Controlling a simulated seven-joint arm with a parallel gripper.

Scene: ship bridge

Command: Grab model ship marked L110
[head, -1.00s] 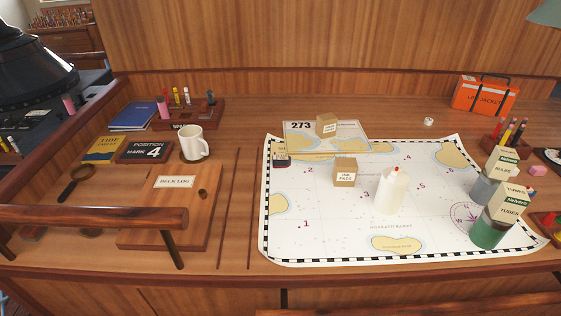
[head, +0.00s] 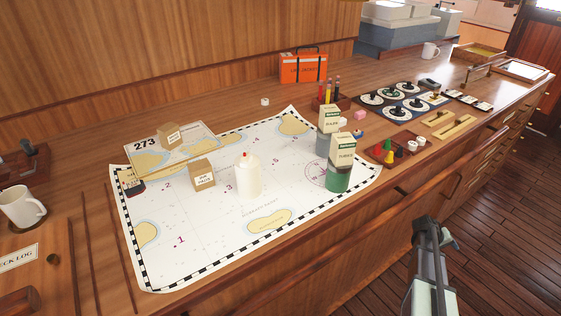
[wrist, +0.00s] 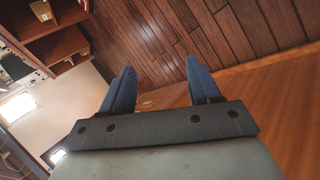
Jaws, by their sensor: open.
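I cannot make out a model ship marked L110 in either view. A small dark block (head: 131,182) with a pale label stands at the left edge of the chart (head: 200,240), but its marking is too small to read and I cannot tell what it is. My gripper (wrist: 154,88) is open in the wrist view, with two blue fingers apart and nothing between them. It faces the plank floor and a wood panel, away from the chart. In the head view my arm (head: 432,265) is at the lower right, in front of the counter.
Two boxes, a white bottle (head: 247,178) and two jars with cartons on top, one green (head: 339,179), stand on the chart. An orange case (head: 303,66) is at the back. Dials (head: 400,98) and coloured pegs (head: 390,150) lie right. A rail runs along the front edge.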

